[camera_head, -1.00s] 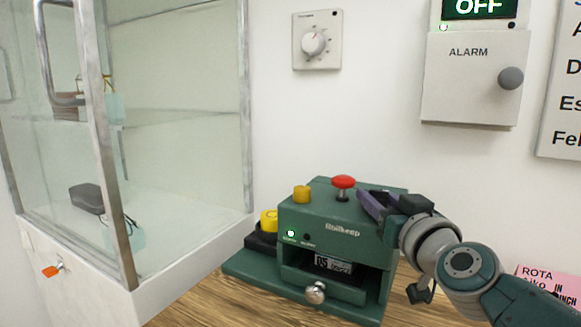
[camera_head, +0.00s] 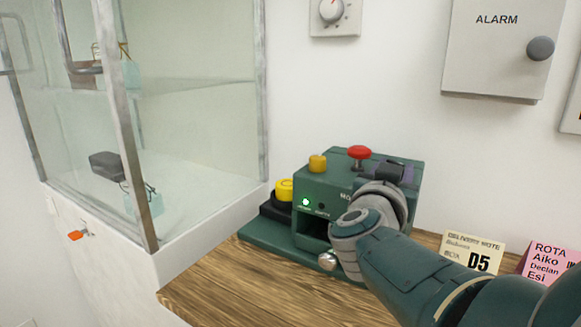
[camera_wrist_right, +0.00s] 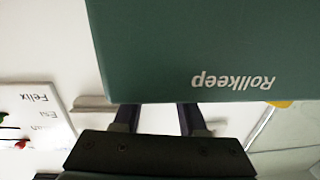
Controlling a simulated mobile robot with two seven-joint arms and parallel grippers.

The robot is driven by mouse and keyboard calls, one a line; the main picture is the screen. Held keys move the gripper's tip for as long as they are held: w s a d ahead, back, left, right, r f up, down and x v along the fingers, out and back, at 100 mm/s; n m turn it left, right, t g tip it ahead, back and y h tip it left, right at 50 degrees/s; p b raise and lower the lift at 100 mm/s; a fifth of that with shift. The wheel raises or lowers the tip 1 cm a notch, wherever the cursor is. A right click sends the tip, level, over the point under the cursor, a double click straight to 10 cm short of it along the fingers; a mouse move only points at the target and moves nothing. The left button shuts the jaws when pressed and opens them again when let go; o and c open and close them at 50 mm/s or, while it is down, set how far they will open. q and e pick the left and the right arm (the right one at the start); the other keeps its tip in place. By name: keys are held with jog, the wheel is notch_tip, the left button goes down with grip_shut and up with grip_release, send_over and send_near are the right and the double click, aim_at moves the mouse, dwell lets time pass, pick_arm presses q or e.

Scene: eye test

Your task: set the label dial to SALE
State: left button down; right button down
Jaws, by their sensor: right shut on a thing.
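The green Rollkeep label machine (camera_head: 330,190) stands on the wooden counter. It has a yellow knob (camera_head: 318,163) and a red mushroom button (camera_head: 359,153) on top, a lit green lamp, and a silver front knob (camera_head: 327,260). My right gripper (camera_head: 385,168) is at the top right of the machine, right of the red button. In the wrist view its two fingers (camera_wrist_right: 158,118) stand apart and pass behind the machine's panel edge. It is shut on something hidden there. No dial lettering is visible; my arm covers the machine's front right. My left gripper is out of view.
A glass cabinet (camera_head: 190,190) stands at the left. On the wall are a white dial box (camera_head: 335,18) and an ALARM box (camera_head: 497,50). The front counter is bare.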

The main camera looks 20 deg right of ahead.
jog(key=shift+f, duration=0.15)
jog(key=c, duration=0.9)
grip_release()
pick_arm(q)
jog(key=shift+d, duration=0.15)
pick_arm(e)
jog(key=o, duration=0.4)
